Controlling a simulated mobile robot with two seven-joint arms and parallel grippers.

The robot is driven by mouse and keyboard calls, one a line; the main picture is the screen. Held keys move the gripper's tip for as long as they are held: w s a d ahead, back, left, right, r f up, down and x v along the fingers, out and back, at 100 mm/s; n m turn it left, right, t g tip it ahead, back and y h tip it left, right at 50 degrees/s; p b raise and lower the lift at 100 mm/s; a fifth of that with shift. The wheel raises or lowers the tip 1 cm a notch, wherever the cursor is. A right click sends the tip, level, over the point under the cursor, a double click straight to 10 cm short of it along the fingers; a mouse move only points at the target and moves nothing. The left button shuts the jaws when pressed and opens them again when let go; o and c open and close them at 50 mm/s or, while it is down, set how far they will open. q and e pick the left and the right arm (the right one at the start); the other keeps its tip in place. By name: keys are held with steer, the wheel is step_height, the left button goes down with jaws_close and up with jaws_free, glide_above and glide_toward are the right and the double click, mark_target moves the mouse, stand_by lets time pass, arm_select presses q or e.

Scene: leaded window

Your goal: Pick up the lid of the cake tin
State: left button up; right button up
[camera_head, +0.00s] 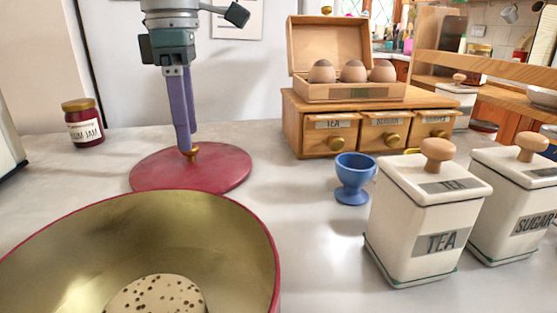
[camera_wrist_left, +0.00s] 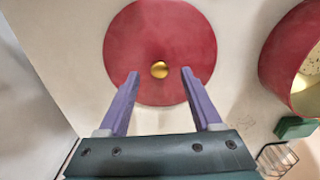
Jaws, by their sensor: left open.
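The cake tin lid (camera_head: 225,167) is a flat red disc lying on the counter behind the open tin, with a small gold knob (camera_wrist_left: 159,69) at its middle. The cake tin (camera_head: 262,240) is red outside and gold inside, in the front left of the head view; a speckled cake (camera_head: 155,297) lies in it. My left gripper (camera_head: 189,150) points down over the lid, its purple fingers at the knob in the head view. In the left wrist view the fingers (camera_wrist_left: 158,72) are apart, with the knob between them and no visible contact. My right gripper is not in view.
A jam jar (camera_head: 83,122) stands at the back left. A blue egg cup (camera_head: 353,180), a tea canister (camera_head: 425,225) and a sugar canister (camera_head: 515,210) stand to the right. A wooden drawer box (camera_head: 318,114) with an egg box (camera_head: 340,91) stands behind.

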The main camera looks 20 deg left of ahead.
mark_target(191, 158)
arm_select(q)
steer(key=shift+f, duration=1.6)
steer(key=shift+c, duration=0.3)
jaws_close()
